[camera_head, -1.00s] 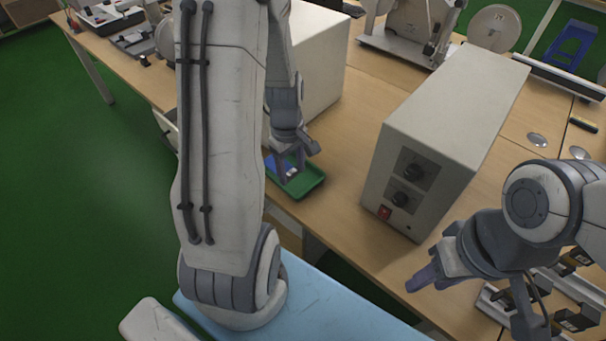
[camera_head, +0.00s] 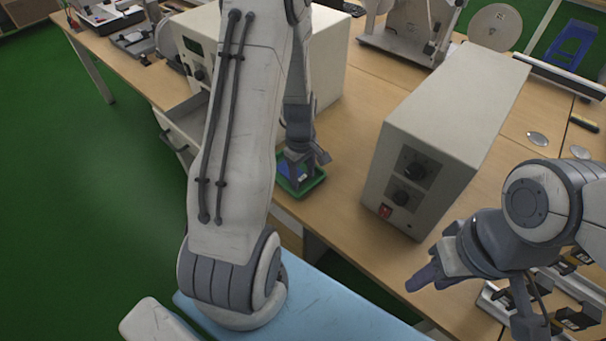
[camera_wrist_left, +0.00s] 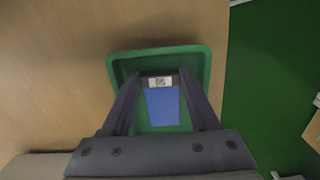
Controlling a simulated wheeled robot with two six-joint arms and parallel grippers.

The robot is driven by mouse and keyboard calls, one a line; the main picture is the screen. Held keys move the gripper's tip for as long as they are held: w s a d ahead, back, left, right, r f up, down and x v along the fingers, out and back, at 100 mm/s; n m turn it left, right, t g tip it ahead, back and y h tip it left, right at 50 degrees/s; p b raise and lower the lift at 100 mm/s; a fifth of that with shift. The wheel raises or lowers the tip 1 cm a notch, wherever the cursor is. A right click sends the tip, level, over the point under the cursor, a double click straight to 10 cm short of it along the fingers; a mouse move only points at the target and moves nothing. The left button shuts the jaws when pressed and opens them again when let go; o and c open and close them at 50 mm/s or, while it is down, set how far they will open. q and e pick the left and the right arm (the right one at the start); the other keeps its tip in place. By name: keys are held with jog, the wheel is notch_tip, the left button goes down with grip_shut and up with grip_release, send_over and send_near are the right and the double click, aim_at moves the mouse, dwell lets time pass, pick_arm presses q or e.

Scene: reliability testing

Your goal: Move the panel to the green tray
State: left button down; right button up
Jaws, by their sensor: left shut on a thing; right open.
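The panel is a small blue piece with a dark end and a white printed label. In the left wrist view the panel (camera_wrist_left: 162,105) lies between the fingers of my left gripper (camera_wrist_left: 160,86), which is shut on it. The green tray (camera_wrist_left: 205,62) is right below, its rim framing the panel. I cannot tell whether the panel touches the tray floor. In the head view my left gripper (camera_head: 296,172) is over the green tray (camera_head: 313,184), partly hiding the tray and the panel. My right gripper (camera_head: 425,278) is open and empty at the lower right.
A large beige box with knobs and a red switch (camera_head: 440,140) stands right of the tray. Another beige box (camera_head: 330,60) stands behind my left arm. An open drawer (camera_head: 178,135) is at the table's left edge. Bare wooden table (camera_head: 345,150) lies between the boxes.

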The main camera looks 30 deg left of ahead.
pick_arm(q)
jog(key=shift+c, duration=0.7)
grip_release()
notch_tip(320, 180, up, 12)
jog(key=p, duration=0.1)
jog(key=s+d+r+m, duration=0.1)
jog(key=d+r+m, duration=0.15)
jog(key=d, duration=0.25)
jog(key=s+d+r+m, duration=0.1)
jog(key=d+m, duration=0.3)
jog(key=d, duration=0.1)
jog(key=s+d+r+m, duration=0.2)
jog(key=s+d+m, duration=0.5)
jog(key=s+m, duration=0.1)
jog(key=s+d+r+m, duration=0.3)
jog(key=s+d+m, duration=0.4)
jog(key=s+m, duration=0.1)
jog(key=shift+s+d+h, duration=0.15)
jog(key=shift+s+h, duration=0.05)
jog(key=shift+h, duration=0.1)
jog(key=shift+m, duration=0.25)
